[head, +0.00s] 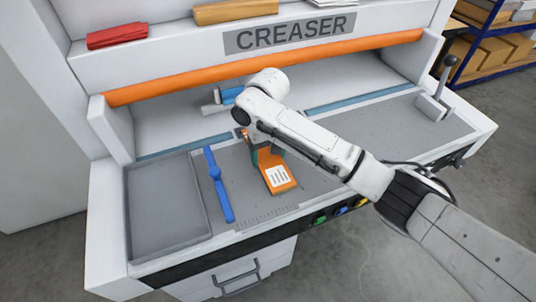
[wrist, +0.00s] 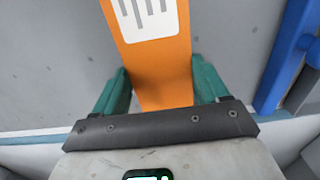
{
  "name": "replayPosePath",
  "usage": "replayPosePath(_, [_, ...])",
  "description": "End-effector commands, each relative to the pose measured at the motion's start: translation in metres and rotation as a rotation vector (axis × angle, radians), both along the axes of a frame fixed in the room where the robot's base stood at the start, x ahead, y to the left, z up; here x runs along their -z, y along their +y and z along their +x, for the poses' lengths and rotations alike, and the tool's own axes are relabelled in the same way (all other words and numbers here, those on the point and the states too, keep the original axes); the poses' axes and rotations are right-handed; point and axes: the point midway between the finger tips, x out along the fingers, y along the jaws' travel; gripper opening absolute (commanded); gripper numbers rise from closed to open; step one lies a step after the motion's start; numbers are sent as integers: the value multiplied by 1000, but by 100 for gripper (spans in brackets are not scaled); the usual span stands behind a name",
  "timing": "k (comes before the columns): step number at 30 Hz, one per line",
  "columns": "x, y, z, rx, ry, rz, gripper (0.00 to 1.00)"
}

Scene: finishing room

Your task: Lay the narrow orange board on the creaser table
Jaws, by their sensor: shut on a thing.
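The narrow orange board (head: 279,179) with a white printed label is over the grey bed of the creaser table (head: 285,206), under my arm in the head view. In the wrist view the orange board (wrist: 165,75) runs between the two green fingers of my gripper (wrist: 161,90), which is shut on it. In the head view my gripper (head: 264,157) is at the board's far end, partly hidden by the arm. I cannot tell whether the board touches the table.
A blue clamp-like bar (head: 218,185) lies just left of the board. A shallow grey tray (head: 164,250) is at the table's left. A lever (head: 440,85) stands at the right. The orange roller bar (head: 270,66) spans the back. The bed right of my arm looks clear.

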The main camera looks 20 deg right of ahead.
Motion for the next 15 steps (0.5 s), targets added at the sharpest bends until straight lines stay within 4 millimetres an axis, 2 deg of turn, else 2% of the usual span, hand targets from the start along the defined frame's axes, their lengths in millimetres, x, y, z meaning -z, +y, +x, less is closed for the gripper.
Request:
replayPosePath(4, [11, -1, 0, 1, -2, -1, 43])
replayPosePath(15, [15, 0, 0, 1, -2, 0, 43])
